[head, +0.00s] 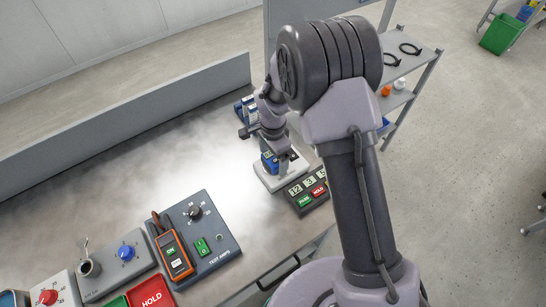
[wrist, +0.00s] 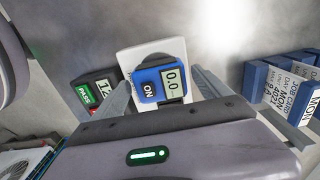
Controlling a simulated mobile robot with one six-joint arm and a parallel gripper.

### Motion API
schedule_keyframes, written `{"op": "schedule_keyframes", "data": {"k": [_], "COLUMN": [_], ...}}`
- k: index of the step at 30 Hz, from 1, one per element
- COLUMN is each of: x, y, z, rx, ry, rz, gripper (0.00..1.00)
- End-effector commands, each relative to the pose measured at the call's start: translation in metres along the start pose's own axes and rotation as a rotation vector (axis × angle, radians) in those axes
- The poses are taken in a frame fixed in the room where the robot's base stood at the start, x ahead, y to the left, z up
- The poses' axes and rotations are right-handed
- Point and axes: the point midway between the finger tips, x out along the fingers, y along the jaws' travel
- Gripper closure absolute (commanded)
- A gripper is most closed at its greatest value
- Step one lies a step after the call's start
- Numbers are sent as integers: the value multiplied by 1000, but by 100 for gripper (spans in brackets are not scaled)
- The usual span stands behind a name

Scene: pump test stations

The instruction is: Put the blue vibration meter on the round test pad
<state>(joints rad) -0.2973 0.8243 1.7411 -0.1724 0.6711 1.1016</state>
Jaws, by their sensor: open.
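The blue vibration meter (wrist: 148,86) shows in the wrist view with a "0.0" display and an ON label. It lies over the dark round test pad (wrist: 150,53) on a white square base (wrist: 127,58), and looks to rest on the pad. My gripper (wrist: 163,92) is open, with one finger on each side of the meter. In the head view my gripper (head: 272,146) is over the blue meter (head: 270,164) and the white base (head: 268,182). My arm and gripper hide part of the meter and pad there.
A counter box with PASS and HOLD buttons (head: 306,193) stands close beside the base. Blue-and-white job card boxes (wrist: 287,88) stand on the other side. An orange clamp meter (head: 174,254) lies on a grey panel (head: 213,262). The table's middle (head: 150,170) is clear.

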Motion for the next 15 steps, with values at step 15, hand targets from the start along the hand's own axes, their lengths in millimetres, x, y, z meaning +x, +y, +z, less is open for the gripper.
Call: {"op": "schedule_keyframes", "data": {"k": [15], "x": [-115], "y": [-1], "z": [0], "rx": [0], "ry": [1], "rz": [-3], "gripper": [13]}}
